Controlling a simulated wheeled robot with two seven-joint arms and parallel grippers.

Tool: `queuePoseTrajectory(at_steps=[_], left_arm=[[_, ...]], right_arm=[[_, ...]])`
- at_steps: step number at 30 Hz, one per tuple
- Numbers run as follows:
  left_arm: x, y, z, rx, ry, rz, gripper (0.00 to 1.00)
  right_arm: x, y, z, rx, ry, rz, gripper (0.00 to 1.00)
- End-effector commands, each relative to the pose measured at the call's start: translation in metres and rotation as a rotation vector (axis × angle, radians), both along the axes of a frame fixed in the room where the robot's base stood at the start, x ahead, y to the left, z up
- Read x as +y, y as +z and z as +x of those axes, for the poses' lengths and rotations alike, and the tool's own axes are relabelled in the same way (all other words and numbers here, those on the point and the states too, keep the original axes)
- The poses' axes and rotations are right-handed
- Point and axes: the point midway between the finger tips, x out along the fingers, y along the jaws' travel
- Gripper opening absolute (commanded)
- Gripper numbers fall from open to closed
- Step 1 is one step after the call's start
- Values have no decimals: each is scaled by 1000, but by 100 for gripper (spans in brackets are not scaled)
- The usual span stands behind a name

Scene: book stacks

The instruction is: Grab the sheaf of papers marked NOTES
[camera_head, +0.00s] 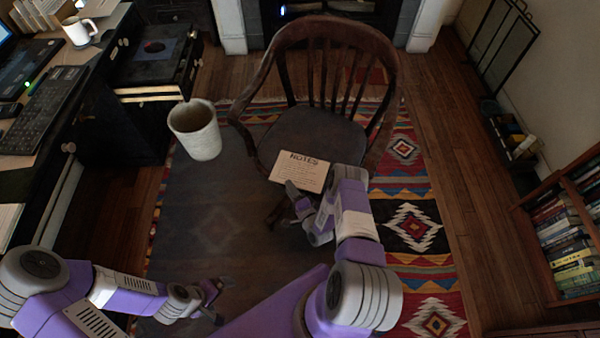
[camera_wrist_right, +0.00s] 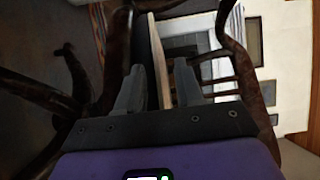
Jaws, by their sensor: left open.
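The sheaf of papers marked NOTES (camera_head: 300,170) is cream with dark print. In the head view it shows at the front of the wooden chair's seat (camera_head: 315,135). My right gripper (camera_head: 302,206) is at its lower edge, with one finger overlapping it. In the right wrist view the sheaf (camera_wrist_right: 159,55) appears edge-on as a thin pale strip between the two fingers of my right gripper (camera_wrist_right: 160,88). The fingers are apart, with gaps visible beside the strip. My left gripper (camera_head: 221,300) is open and empty at lower centre-left, away from the sheaf.
A pale cup-shaped container (camera_head: 195,130) stands left of the chair. A desk with a keyboard (camera_head: 45,108) and white mug (camera_head: 79,31) is at left. A bookcase (camera_head: 565,235) is at right. The patterned rug (camera_head: 412,228) has clear room right of the chair.

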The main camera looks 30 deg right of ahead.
Motion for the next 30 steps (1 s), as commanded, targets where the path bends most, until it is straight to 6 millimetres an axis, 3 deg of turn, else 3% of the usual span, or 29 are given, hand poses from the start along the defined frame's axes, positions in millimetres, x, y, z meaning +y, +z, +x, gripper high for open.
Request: queuePoseTrajectory(at_steps=[6,12,13,20,30], left_arm=[[0,-14,0,0,0,0,100],[0,-13,0,0,0,0,100],[0,-13,0,0,0,0,100],[0,-13,0,0,0,0,100],[0,-13,0,0,0,0,100]], right_arm=[[0,-4,30,-1,2,-1,36],[0,-3,32,1,0,-1,36],[0,-3,32,1,0,-1,35],[0,-3,31,1,0,-1,0],[0,-2,31,1,0,-1,0]])
